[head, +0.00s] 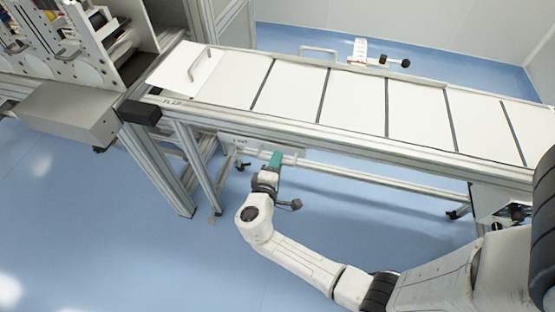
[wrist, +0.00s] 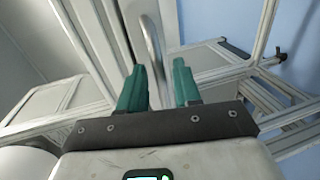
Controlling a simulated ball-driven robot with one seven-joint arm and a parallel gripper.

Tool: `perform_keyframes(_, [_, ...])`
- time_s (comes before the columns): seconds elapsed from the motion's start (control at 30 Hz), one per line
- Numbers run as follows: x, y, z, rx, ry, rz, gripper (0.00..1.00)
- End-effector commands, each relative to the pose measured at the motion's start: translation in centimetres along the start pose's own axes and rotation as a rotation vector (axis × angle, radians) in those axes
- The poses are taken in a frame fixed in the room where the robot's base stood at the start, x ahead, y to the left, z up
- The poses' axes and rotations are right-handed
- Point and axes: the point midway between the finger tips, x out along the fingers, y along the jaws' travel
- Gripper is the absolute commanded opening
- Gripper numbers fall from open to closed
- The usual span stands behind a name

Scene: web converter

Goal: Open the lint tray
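The lint tray (head: 240,141) shows in the head view as a pale, labelled front panel under the near edge of the long white table. Its label is too small to read surely. My gripper (head: 275,158) points up at the right part of this panel, and its teal fingers hide some of it. In the wrist view a curved grey metal handle (wrist: 153,45) runs between the two fingertips (wrist: 158,72). The fingers stand apart, with a visible gap to each side of the handle. I see no sign that the tray is pulled out.
The white-panelled table (head: 290,95) lies just above my gripper. Its left legs (head: 180,165) and a lower rail (head: 365,175) stand close by. A grey machine box (head: 70,112) juts out at left. The blue floor (head: 130,240) in front is clear.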

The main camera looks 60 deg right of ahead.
Motion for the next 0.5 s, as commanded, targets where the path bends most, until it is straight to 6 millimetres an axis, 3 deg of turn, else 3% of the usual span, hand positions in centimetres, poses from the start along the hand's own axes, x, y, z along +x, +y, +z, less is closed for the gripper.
perform_keyframes(0.17, [1.21,-0.01,0.02,0.000,0.000,0.000,0.33])
perform_keyframes(0.47, [1.37,-0.04,0.02,0.000,0.001,-0.001,0.33])
perform_keyframes(0.5, [1.37,-0.04,0.03,0.000,0.000,-0.001,0.29])
